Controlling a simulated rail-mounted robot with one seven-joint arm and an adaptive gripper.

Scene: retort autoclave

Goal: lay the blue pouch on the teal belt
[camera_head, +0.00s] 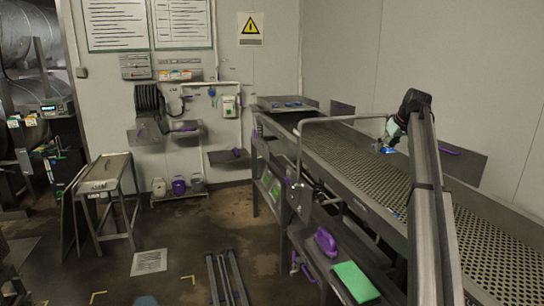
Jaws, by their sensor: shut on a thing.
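My gripper (390,137) is at the end of my arm, above the far half of a long mesh conveyor belt (350,143). The belt looks grey-brown here rather than teal. My gripper is shut on a small blue pouch (386,149), which hangs just below the fingers. The pouch is small in the picture, and I cannot tell if it touches the belt. Part of the belt is hidden behind my arm.
A tray with blue items (292,105) stands at the belt's far end. A bent metal rail (330,119) rises along the belt's near side. A shelf below holds a purple container (325,241) and a green sheet (356,281). A metal table (104,172) stands at left.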

